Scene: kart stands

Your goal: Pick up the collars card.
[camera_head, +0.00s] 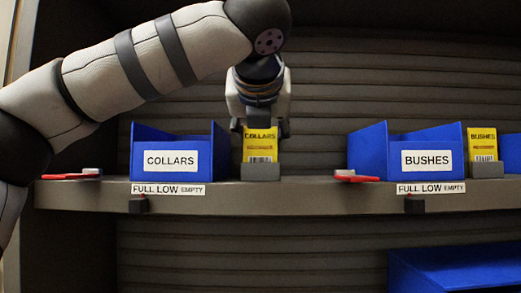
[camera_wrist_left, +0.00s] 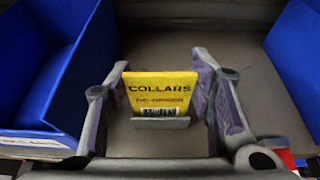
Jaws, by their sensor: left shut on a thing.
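The yellow collars card (camera_head: 261,147) stands upright in a small grey holder (camera_head: 261,172) on the shelf, just right of the blue COLLARS bin (camera_head: 140,160). My left gripper (camera_head: 261,130) comes down from above and is shut on the card's side edges. In the left wrist view the card (camera_wrist_left: 160,92) sits between the two fingers (camera_wrist_left: 162,95), and its lower edge is still behind the grey holder lip (camera_wrist_left: 160,123). My right gripper is not in view.
A blue BUSHES bin (camera_head: 380,155) and a yellow bushes card (camera_head: 482,143) stand to the right. Red tags (camera_head: 355,178) lie on the shelf (camera_head: 300,197). Another blue bin (camera_head: 455,270) is below right. Shelf space is free right of the collars holder.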

